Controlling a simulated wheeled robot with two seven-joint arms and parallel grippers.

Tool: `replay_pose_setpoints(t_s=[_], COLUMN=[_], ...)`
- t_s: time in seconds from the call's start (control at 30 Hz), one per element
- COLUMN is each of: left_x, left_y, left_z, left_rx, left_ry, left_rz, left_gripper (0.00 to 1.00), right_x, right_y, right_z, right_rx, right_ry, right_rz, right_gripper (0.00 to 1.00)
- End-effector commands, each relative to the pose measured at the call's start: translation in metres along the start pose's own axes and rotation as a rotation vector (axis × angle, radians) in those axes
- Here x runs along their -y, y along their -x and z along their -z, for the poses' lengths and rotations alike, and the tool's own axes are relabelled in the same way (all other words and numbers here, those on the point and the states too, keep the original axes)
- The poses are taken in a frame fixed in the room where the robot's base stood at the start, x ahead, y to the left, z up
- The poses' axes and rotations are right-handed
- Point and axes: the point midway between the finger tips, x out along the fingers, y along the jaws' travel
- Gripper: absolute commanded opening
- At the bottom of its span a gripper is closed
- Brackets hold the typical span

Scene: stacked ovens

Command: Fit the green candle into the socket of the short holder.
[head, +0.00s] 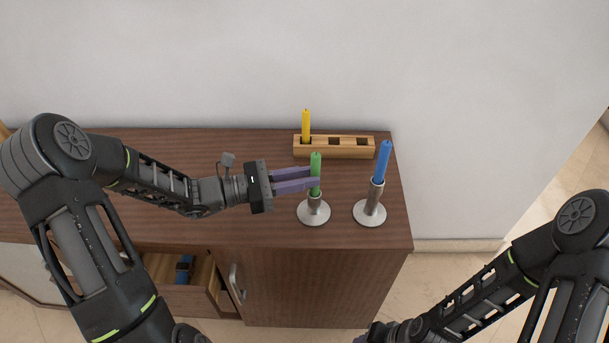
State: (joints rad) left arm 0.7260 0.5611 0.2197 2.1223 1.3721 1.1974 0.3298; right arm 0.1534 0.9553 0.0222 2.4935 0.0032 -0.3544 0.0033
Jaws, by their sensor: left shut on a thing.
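The green candle (315,160) stands upright at the short holder (314,212), a silver stand with a round base on the cabinet top. Its lower end meets the top of the holder's socket; how deep it sits I cannot tell. My left gripper (312,182) comes in from the left and is shut on the green candle just above the socket. My right arm is at the lower right, and its gripper (372,333) is cut off by the bottom edge, so its jaws are hidden.
A taller silver holder (371,210) with a blue candle (383,163) stands close on the right. A wooden block (352,153) with square slots is behind, with a yellow candle (306,124) in its left slot. An open drawer (190,298) is below. The cabinet top (240,146) is clear at the left.

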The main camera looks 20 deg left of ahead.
Motion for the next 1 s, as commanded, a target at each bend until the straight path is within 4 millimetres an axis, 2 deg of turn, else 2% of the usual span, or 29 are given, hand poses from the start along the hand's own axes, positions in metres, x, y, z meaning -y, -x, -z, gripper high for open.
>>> replay_pose_setpoints(t_s=[0.5,0.53,0.8,1.0], left_x=[0.0,0.0,0.0,0.0], left_y=[0.0,0.0,0.0,0.0], left_z=[0.013,0.012,0.012,0.012], left_rx=[0.0,0.0,0.0,0.0], left_ry=[0.0,-0.001,0.0,0.0], left_rz=[0.0,0.0,0.0,0.0], left_gripper=[0.0,0.21,0.43,0.44], right_x=[-0.004,-0.003,-0.003,-0.003], right_y=[-0.009,-0.008,-0.008,-0.008], right_z=[0.0,0.0,0.0,0.0], right_rx=[0.0,0.0,0.0,0.0], right_ry=[0.0,0.0,0.0,0.0], right_rz=[0.0,0.0,0.0,0.0], right_gripper=[0.36,0.36,0.36,0.36])
